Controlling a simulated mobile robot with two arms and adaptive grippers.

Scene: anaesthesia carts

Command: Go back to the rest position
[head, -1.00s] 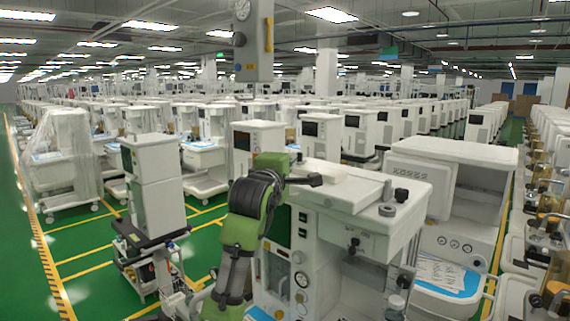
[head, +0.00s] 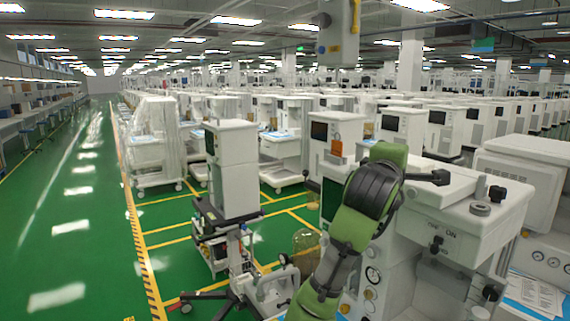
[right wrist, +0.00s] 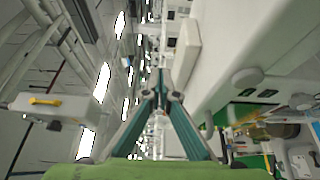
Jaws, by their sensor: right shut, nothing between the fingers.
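My green and black arm (head: 365,205) rises in the lower middle of the head view, in front of a white anaesthesia cart (head: 460,215). A white cart surface (right wrist: 225,50) with a round knob lies to the right of the fingers there. My left gripper is in neither view.
A white cart tower (head: 232,160) and a wheeled black-topped stand (head: 230,225) are left of my arm. Rows of carts fill the back. The green floor (head: 70,220) at the left is wide and clear.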

